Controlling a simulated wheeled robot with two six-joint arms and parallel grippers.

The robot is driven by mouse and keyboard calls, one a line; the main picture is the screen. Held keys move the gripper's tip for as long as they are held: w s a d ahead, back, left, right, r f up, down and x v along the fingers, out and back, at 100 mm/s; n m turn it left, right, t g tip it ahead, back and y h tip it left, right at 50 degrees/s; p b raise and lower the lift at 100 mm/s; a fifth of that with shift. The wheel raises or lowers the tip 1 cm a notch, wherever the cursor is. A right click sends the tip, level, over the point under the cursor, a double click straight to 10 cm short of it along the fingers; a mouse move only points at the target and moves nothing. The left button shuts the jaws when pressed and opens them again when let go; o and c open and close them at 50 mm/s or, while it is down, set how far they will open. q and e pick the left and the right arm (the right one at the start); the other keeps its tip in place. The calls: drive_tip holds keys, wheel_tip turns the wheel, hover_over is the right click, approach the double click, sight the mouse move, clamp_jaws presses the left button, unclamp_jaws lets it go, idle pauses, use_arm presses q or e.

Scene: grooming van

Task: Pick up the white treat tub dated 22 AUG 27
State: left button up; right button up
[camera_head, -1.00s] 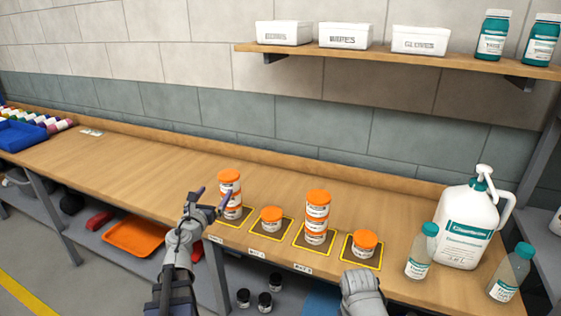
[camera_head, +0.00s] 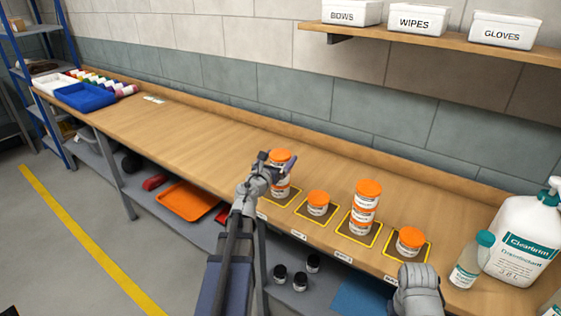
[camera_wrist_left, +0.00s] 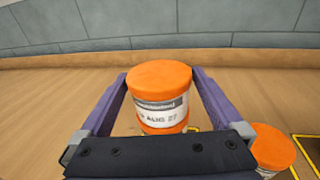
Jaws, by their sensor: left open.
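White tubs with orange lids stand on yellow-edged dark mats on the bench. My left gripper (camera_head: 277,162) is open at the leftmost stack, with its fingers either side of the top tub (camera_head: 281,155). In the left wrist view this tub (camera_wrist_left: 160,104) stands upright between the fingers on another orange lid. Its label ends in "AUG 27"; the day is not clearly readable. To the right are a single tub (camera_head: 318,203), a stack (camera_head: 367,207) and another single tub (camera_head: 410,241); their dates are too small to read. My right gripper (camera_head: 417,290) is low at the right, its jaws unclear.
A large disinfectant jug (camera_head: 522,240) and a clear bottle (camera_head: 470,262) stand at the bench's right end. A shelf (camera_head: 440,39) with white boxes hangs above. A blue tray (camera_head: 85,97) is far left. The bench between is mostly clear.

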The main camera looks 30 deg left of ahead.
sight(284, 152)
use_arm(q)
drive_tip(key=w, duration=0.3)
drive_tip(key=shift+w+a+f, duration=0.1)
drive_tip(key=shift+w+a, duration=0.15)
drive_tip(key=shift+w, duration=0.1)
drive_tip(key=shift+c, duration=0.4)
drive_tip(key=c, duration=1.1)
wheel_tip(284, 152, up, 10)
drive_tip(key=p, duration=1)
